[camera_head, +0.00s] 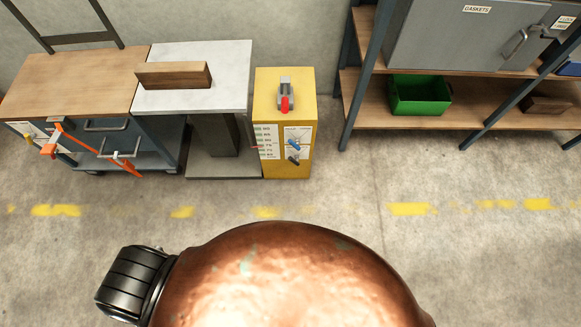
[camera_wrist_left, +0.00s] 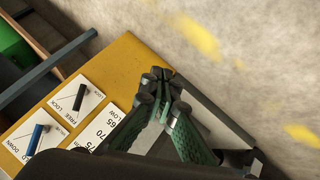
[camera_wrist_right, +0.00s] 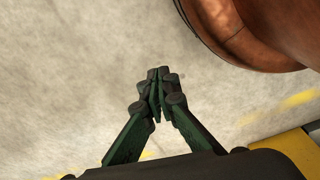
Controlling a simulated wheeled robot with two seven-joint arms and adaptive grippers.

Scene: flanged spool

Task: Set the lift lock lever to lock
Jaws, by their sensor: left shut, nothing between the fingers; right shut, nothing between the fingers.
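A yellow cabinet (camera_head: 273,88) stands on the floor ahead, with a white-plated panel on its front. A black lever (camera_wrist_left: 79,97) sits on a plate marked FREE and LOCK; it also shows in the head view (camera_head: 292,160). I cannot tell surely which mark it points to. A blue lever (camera_wrist_left: 37,138) on a plate marked DOWN is beside it. My left gripper (camera_wrist_left: 163,74) is shut and empty, over the cabinet's edge in its wrist view, apart from the black lever. My right gripper (camera_wrist_right: 160,75) is shut and empty above the floor. Neither gripper shows in the head view.
A red-tipped lever (camera_head: 285,103) is on the cabinet top. A white-topped stand (camera_head: 222,70) with a wooden block (camera_head: 174,75) and a wooden-topped cart (camera_head: 65,82) are at left. A shelf holds a green bin (camera_head: 419,96) at right. The floor in front is clear.

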